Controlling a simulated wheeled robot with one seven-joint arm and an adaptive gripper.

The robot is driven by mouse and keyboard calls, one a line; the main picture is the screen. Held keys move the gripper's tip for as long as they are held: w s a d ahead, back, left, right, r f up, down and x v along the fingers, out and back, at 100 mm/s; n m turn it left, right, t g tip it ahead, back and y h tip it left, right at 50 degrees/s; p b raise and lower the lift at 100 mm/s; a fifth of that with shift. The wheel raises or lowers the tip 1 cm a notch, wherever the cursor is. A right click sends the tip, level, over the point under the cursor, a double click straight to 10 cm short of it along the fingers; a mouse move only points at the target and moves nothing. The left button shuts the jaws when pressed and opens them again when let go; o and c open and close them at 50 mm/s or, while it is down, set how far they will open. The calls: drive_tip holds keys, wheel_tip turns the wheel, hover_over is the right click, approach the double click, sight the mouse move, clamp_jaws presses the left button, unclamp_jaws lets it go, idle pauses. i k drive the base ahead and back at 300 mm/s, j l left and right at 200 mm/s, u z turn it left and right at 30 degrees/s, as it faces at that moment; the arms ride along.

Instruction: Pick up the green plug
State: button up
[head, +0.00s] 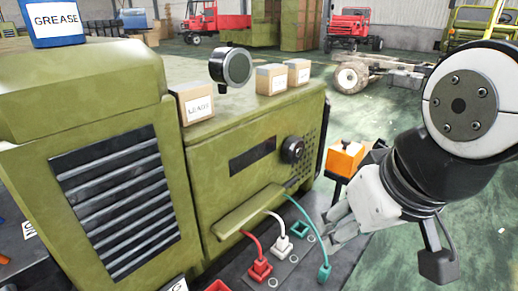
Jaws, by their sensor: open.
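The green plug (324,272) stands upright on the grey panel at the foot of the green machine, with a teal cable running up from it to the machine's ledge. A white plug (283,245) and a red plug (261,269) stand to its left on the same panel, each on its own cable. My gripper (332,226) is open, above and slightly right of the green plug and apart from it in the picture. Its fingers point down and left. Nothing shows between them.
The green machine (228,196) fills the left and middle, with a ledge above the plugs. Small boxes (195,104) and a round dark device (233,68) sit on top. An orange box (345,158) stands behind my gripper. Open floor lies right.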

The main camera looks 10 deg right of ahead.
sight(325, 272)
drive_tip(key=z, duration=0.3)
drive_tip(key=k, duration=0.6)
drive_tip(key=k+j+u, duration=0.5)
drive_tip(key=j, duration=0.2)
drive_tip(key=j+u, duration=0.25)
drive_tip(key=j, duration=0.15)
drive_tip(key=k, duration=0.05)
